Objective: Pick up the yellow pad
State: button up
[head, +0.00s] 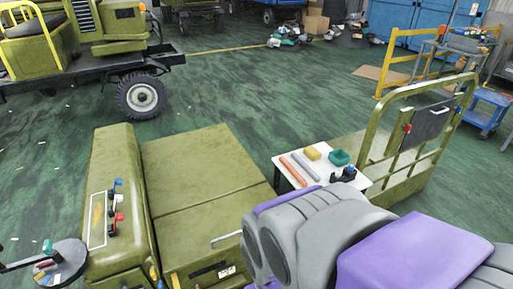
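A small yellow pad (312,153) lies on a white tabletop (279,160) right of the picture's middle. A green open box or block (339,157) sits close to its right. An orange rod (293,172) and a grey rod (306,166) lie to its left and front. A dark object (346,174) stands at the tabletop's right edge. My purple and grey arm links fill the lower right, in front of the table. My gripper is not in view, so its state does not show.
An olive vehicle body (205,170) stands just left of the table. An olive rail frame (408,127) rises to its right. A truck (85,48) is at the back left. A blue cart (487,108) stands far right. Green floor (240,90) behind the table is open.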

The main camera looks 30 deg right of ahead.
aim_at(312, 153)
jog(key=i+l+z, duration=0.4)
jog(key=l, duration=0.3)
jog(key=i+l+z, duration=0.35)
jog(key=l, duration=0.25)
jog(key=i+l+z, duration=0.4)
jog(key=i+l, duration=0.05)
jog(key=i, duration=0.1)
